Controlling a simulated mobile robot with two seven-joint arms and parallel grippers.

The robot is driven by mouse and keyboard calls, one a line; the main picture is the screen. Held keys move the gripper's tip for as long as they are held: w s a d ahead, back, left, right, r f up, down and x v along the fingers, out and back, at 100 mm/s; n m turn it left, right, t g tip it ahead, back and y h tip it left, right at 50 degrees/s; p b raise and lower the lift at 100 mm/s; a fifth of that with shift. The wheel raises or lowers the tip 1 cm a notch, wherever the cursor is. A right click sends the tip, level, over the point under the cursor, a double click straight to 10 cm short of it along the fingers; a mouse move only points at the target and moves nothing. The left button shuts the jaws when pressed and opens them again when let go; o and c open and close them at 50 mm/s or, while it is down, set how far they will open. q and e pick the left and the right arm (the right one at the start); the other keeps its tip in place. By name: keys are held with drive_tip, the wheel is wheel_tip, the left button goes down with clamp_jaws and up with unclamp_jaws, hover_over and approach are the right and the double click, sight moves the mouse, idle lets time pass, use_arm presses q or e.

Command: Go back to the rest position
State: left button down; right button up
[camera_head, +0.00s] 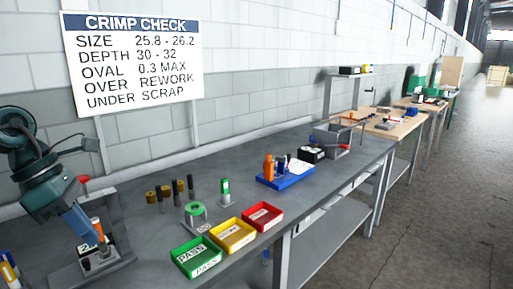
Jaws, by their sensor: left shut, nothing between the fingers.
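My left arm comes in from the left edge, and its left gripper (84,226) points down over the left end of the grey workbench (330,140). The fingers look shut and empty. An orange-topped cylinder (97,228) stands close beside the fingertips, in a dark metal fixture (110,262) on the bench. I cannot tell whether the fingers touch it. My right gripper is not in view.
Green PASS (205,267), yellow (228,246) and red (258,225) trays line the front edge. Behind them stand several brown and dark cylinders (165,192) and a green-ringed stand (198,214). A blue tray (286,181) lies further right. The floor at right is clear.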

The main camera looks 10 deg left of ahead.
use_arm(q)
wheel_tip(320, 180, down, 26)
drive_tip(key=d+r+n+t+h, duration=0.15)
drive_tip(key=n+t, duration=1.25)
drive_tip(key=n, duration=1.4)
drive_tip(key=s+d+f+n+g+y, duration=0.3)
drive_tip(key=s+d+f+n+g, duration=0.2)
drive_tip(key=s+d+f+n, duration=0.6)
drive_tip(key=d+f+n, duration=0.4)
drive_tip(key=d+n, duration=0.1)
drive_tip(key=shift+s+f, duration=0.35)
drive_tip(key=c, duration=2.1)
unclamp_jaws()
drive_tip(key=shift+y, duration=0.25)
drive_tip(key=shift+c, duration=0.2)
